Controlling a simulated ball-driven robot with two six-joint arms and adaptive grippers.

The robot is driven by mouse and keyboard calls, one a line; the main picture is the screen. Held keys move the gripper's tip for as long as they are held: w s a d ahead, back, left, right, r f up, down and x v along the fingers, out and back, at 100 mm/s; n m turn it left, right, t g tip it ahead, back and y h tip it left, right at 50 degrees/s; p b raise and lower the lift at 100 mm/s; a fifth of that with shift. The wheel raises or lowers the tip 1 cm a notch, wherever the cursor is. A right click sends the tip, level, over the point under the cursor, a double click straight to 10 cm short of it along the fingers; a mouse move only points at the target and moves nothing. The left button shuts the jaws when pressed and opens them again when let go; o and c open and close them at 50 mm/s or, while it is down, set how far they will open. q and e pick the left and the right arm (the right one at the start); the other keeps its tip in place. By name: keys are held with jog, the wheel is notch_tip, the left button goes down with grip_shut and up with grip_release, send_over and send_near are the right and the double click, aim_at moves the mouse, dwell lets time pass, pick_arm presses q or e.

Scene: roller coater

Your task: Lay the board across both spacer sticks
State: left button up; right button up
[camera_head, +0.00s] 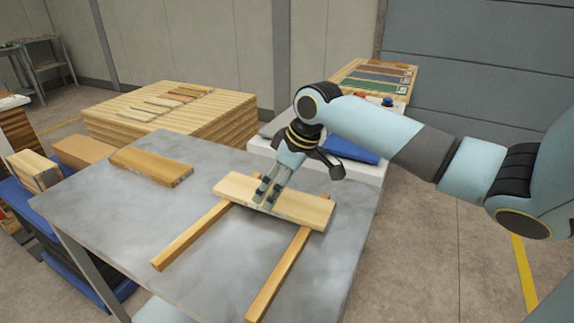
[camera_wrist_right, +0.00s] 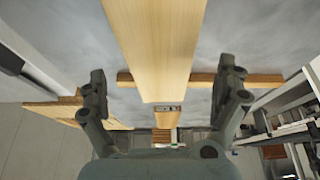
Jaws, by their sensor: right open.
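The pale wooden board (camera_head: 300,207) lies flat across the far part of the left spacer stick (camera_head: 192,236) and the right spacer stick (camera_head: 278,275) on the grey table. My right gripper (camera_head: 266,193) points down at the middle of the board. In the right wrist view my right gripper (camera_wrist_right: 165,85) has its fingers spread, one on each side of the board (camera_wrist_right: 155,45), with gaps between. One stick (camera_wrist_right: 262,80) crosses under the board there. The parts of the sticks beneath the board are hidden. My left gripper does not show.
A darker board (camera_head: 150,167) lies on the grey table (camera_head: 125,222) at the left. A stack of planks (camera_head: 170,115) stands behind it. A white stand with a blue item (camera_head: 348,150) is beyond the right gripper. The table's front left is clear.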

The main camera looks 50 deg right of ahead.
jog(key=v, duration=0.9)
jog(key=shift+s, duration=0.1)
